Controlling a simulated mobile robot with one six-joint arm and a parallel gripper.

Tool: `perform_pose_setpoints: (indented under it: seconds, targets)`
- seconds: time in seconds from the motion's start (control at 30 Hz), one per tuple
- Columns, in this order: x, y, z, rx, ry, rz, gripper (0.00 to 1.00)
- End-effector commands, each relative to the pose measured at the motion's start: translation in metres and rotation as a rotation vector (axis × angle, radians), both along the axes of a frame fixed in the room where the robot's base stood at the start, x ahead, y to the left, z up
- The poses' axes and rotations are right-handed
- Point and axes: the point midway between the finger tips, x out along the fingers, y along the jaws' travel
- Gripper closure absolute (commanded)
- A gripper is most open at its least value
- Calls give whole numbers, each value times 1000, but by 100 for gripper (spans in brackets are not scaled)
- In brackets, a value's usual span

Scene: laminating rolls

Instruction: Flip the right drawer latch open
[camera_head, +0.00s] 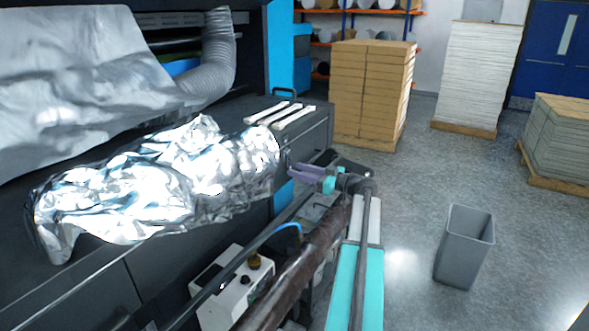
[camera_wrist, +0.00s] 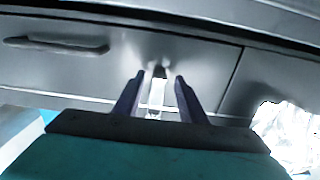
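My gripper (camera_head: 292,169) has two purple fingers and is held beside the end of the dark machine, near the foil. In the wrist view my gripper (camera_wrist: 160,77) is open, with its fingertips apart. A small dark latch (camera_wrist: 160,70) on a grey drawer front (camera_wrist: 215,72) shows between and just beyond the fingertips. A pale upright strip shows below it; I cannot tell whether it belongs to the latch. Contact between fingers and latch cannot be told. In the head view the latch is too small to make out clearly.
A dark handle (camera_wrist: 56,46) is on the drawer front, left of the latch. Crumpled silver foil (camera_head: 150,190) lies over the machine. White strips (camera_head: 280,114) lie on its top. A grey bin (camera_head: 465,246) stands on open floor at right, with stacked pallets behind.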

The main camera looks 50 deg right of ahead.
Motion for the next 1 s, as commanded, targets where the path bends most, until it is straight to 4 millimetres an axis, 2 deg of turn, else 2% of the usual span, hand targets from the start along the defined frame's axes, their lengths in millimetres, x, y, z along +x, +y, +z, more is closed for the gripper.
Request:
perform_pose_setpoints:
  seconds: [0.17, 0.5, 0.57, 0.73, 0.77, 0.8, 0.87, 1.0]
  targets:
    - [12, 3, 1, -1, 0, 1, 62]
    - [14, 3, 0, -1, 0, 0, 62]
    - [14, 3, 0, -1, 0, 0, 71]
    - [14, 3, 0, -1, 0, 0, 100]
    - [14, 3, 0, -1, 0, 0, 100]
    - [10, 29, 0, 0, 0, 2, 100]
    - [13, 13, 0, -1, 1, 4, 100]
    - [13, 7, -1, -2, 9, 6, 100]
